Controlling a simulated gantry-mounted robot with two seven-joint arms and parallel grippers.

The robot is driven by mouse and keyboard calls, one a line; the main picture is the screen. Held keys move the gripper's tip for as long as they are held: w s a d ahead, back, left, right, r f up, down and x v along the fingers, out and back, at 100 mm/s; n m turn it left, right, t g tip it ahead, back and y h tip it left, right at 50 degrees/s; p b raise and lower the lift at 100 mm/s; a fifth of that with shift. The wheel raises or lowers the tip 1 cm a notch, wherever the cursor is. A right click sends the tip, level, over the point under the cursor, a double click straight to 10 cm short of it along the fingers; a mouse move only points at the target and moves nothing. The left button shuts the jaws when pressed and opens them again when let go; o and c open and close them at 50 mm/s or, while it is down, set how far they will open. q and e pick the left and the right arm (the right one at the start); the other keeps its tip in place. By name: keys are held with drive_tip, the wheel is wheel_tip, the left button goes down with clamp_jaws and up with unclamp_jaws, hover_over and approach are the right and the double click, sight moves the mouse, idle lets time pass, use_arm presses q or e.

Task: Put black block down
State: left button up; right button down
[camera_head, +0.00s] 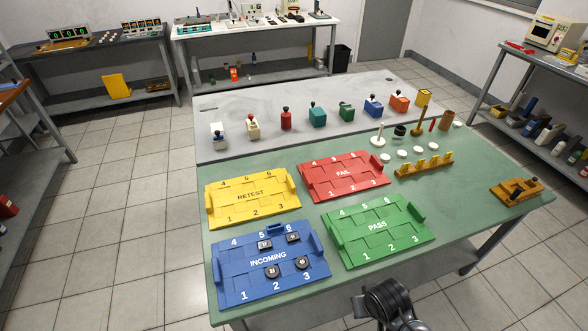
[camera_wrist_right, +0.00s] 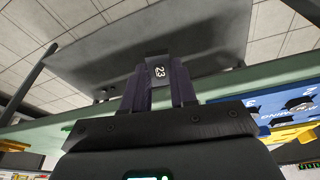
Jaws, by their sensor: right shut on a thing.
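A black block (camera_wrist_right: 158,70) with a white "23" on it shows in the right wrist view. My right gripper (camera_wrist_right: 159,82) is shut on it, with one dark finger on each side. In the head view my right arm (camera_head: 388,303) shows at the bottom, off the table's front edge; the held block cannot be made out there. Several other black blocks sit in the blue INCOMING tray (camera_head: 262,287), one of them near its front middle (camera_head: 272,271). My left gripper is not in view.
The green PASS tray (camera_head: 348,245), red FAIL tray (camera_head: 327,185) and yellow RETEST tray (camera_head: 231,212) show no blocks. Coloured fixtures, such as a teal one (camera_head: 317,118), line the grey back area. A yellow rack (camera_head: 424,164) and an orange-yellow fixture (camera_head: 516,191) stand at the right.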

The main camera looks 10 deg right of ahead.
drive_tip(key=w+a+r, duration=0.2)
drive_tip(key=w+r, duration=0.7)
drive_tip(key=w, duration=0.3)
drive_tip(key=shift+w+a+r+n+p, duration=0.2)
drive_tip(key=shift+a+r+n+p, duration=0.05)
drive_tip(key=shift+a+n+p, duration=0.1)
drive_tip(key=d+p+v, duration=0.1)
drive_tip(key=p+v, duration=3.4)
drive_tip(key=p, duration=0.3)
drive_tip(key=shift+r, duration=0.45)
drive_tip(key=shift+w, duration=0.1)
